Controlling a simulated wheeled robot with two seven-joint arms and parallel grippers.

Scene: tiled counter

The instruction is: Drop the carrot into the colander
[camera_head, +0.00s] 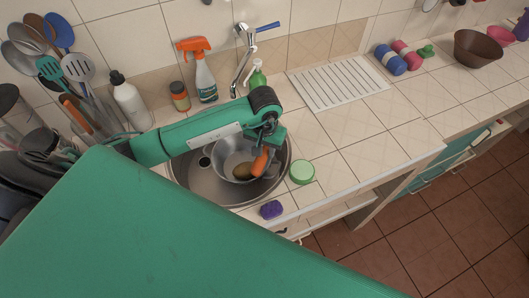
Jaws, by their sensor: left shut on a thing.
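The orange carrot (260,163) is in the grip of my left gripper (267,149). The gripper is shut on it, and the carrot hangs down at a tilt over the right part of the colander. The grey metal colander (222,158) stands in the round sink. A brown roundish thing (242,173), perhaps a potato, lies inside the colander. I cannot tell whether the carrot's lower end touches the colander or the brown thing. My left arm hides the back of the colander. My right gripper is not in view.
The sink rim (286,172) surrounds the colander. A green round container (302,172) and a purple sponge (271,210) are near its right and front. The faucet (241,62), spray bottle (202,75) and green soap bottle (257,76) stand behind.

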